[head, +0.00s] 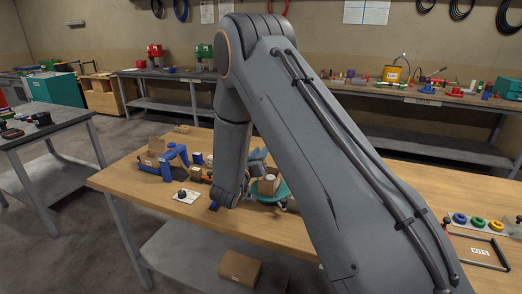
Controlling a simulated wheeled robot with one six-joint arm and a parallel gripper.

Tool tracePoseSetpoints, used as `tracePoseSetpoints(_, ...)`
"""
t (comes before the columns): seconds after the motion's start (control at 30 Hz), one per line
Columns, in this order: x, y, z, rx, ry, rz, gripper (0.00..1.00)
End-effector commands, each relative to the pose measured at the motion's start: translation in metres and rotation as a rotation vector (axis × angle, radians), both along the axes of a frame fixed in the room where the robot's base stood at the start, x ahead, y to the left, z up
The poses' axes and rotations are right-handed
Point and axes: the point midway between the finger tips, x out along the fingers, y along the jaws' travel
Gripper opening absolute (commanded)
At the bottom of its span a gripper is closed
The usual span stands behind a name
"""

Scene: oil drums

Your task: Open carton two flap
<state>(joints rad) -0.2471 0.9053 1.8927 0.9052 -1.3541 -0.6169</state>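A small brown carton (268,185) stands on a round teal stand (283,193) on the wooden table, partly hidden by my arm. Its top and flaps are too small to make out clearly, and no number is readable on it. My gripper (258,166) is at the left side of this carton, close to it. My wrist and forearm cover part of it, so the fingers' opening and any contact cannot be told. Another brown carton (155,146) is at the left, behind a blue frame (176,158).
The wooden table (130,183) also holds a white plate with a dark knob (186,196) and a tray marked KITS (480,250). A brown box (240,268) lies on the shelf below. The table's front left is clear.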

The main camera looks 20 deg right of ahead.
Motion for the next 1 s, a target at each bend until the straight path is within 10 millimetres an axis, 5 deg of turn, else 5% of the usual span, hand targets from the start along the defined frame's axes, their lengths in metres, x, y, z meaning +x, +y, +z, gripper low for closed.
tracePoseSetpoints(0.43,0.008,-0.006,0.0,0.001,0.001,0.001,0.21)
tracePoseSetpoints(0.57,0.008,-0.006,0.0,0.001,0.001,0.001,0.0)
tracePoseSetpoints(1.0,0.002,-0.017,0.001,0.157,-0.113,0.0,0.0)
